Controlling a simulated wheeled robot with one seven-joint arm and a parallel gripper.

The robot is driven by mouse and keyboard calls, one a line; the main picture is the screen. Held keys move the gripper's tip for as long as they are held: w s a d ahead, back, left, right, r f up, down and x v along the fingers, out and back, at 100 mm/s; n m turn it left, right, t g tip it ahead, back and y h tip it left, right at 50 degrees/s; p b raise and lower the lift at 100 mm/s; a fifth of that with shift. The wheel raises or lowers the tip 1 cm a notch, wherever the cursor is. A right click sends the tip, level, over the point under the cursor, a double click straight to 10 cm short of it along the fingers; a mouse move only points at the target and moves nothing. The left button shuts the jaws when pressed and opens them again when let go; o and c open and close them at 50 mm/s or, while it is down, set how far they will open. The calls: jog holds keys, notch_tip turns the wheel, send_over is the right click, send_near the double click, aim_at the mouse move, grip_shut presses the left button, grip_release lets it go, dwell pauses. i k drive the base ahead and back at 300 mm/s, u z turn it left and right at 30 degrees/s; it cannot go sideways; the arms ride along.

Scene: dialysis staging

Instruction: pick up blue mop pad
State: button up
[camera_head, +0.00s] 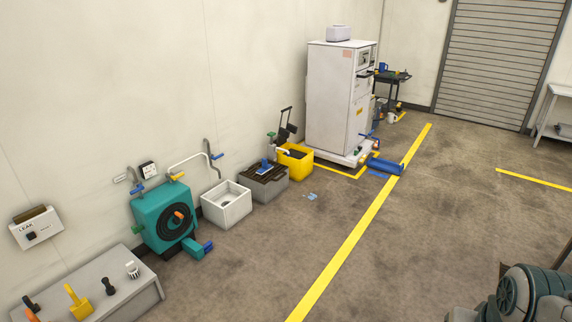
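A small light-blue flat piece (312,196) lies on the open floor in front of the grey bin; it may be the blue mop pad, but it is too small to be sure. Another blue item (265,166) rests on the dark slatted top of the grey bin (266,188). A blue roll (386,166) lies on the floor by the white cabinet, across the yellow line's left edge. My gripper is not in view, so I cannot see whether it is open or holds anything.
Along the left wall stand a grey bench (85,295), a teal hose reel (165,218), a white basin (227,207), a yellow bucket (295,164) and a tall white cabinet (338,100). A yellow floor line (360,225) runs through open floor. Dark grey-green machinery fills the lower right corner.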

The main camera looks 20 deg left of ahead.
aim_at(266, 167)
jog(key=u, duration=0.1)
jog(key=i, duration=2)
jog(key=u, duration=0.35)
jog(key=i, duration=1.75)
jog(key=u, duration=0.85)
jog(key=i, duration=1.95)
jog(key=u, duration=0.75)
jog(key=i, duration=0.8)
jog(key=u, duration=0.15)
